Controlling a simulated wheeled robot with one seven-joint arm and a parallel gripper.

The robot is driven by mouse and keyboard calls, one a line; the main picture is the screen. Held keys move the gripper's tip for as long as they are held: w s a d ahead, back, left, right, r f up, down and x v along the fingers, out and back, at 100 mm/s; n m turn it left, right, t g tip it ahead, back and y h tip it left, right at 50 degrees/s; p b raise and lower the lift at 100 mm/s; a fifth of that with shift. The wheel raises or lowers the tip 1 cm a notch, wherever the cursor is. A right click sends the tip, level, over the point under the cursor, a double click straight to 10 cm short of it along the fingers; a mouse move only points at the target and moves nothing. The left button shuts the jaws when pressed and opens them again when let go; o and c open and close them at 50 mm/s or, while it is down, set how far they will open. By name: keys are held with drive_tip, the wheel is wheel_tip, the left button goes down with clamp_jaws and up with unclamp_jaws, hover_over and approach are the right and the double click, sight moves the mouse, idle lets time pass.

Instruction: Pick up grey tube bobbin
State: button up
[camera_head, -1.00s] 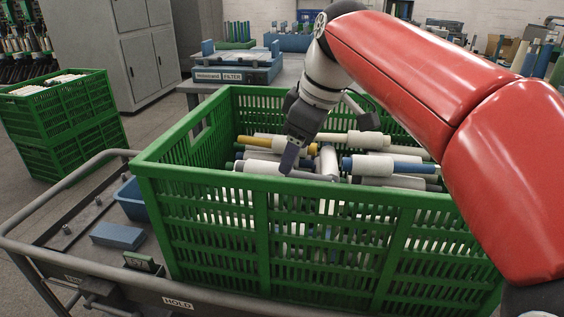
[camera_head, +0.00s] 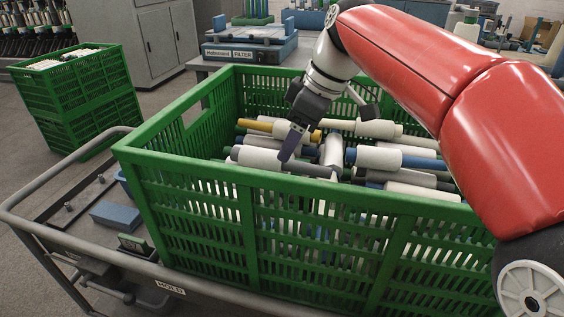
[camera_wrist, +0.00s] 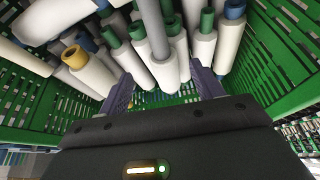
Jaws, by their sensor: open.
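Several bobbins of white yarn on coloured tubes lie jumbled in the green crate (camera_head: 180,165). In the wrist view, a bobbin with a light grey tube (camera_wrist: 154,32) points down between the fingers; white yarn shows around its lower part. In the head view, a white bobbin with a grey tube end (camera_head: 268,158) lies near the crate's front wall, by one fingertip; I cannot tell if it is the same one. My gripper (camera_head: 328,134) is open over the pile, tilted down. Its two fingers (camera_wrist: 162,70) are apart, with no bobbin clamped. Contact with the bobbins is unclear.
The crate's slatted walls rise around the pile, and the near wall hides its lower part. The crate stands on a grey trolley with a rail (camera_head: 70,260). Stacked green crates (camera_head: 80,95) stand at left; a bench with a blue filter box (camera_head: 250,45) is behind.

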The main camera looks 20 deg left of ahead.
sight(280, 163)
drive_tip(key=x, duration=0.5)
drive_tip(key=shift+s+a, duration=0.25)
drive_tip(key=shift+a, duration=0.05)
drive_tip(key=shift+c, duration=0.5)
drive_tip(key=shift+r, duration=0.1)
drive_tip(key=c, duration=1)
